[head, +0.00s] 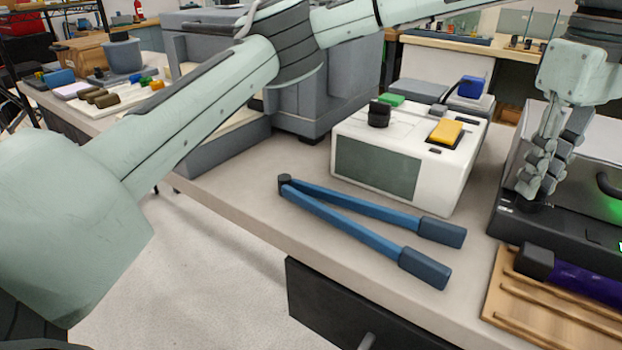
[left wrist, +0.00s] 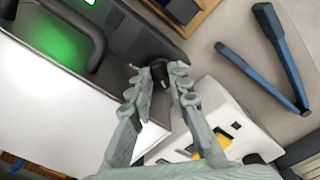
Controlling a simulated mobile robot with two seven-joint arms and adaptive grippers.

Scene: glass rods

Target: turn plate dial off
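The plate device is a low machine with a pale top and a black front panel (head: 560,222); it also shows in the left wrist view (left wrist: 122,18). Its black dial (head: 530,204) is at the left end of that panel. My left gripper (head: 537,180) points down at the dial from above. In the left wrist view, my left gripper's fingers (left wrist: 164,78) converge at either side of the dark dial (left wrist: 157,68), partly hiding it. I cannot tell whether they press on it. The dial's setting is not readable. My right gripper is not in view.
A green light (left wrist: 55,35) glows beside a dark handle (head: 607,185). A white box (head: 450,178) with a black knob and yellow button stands left of the device. A wooden rack (head: 535,312) holds a purple-bodied item (head: 582,281).

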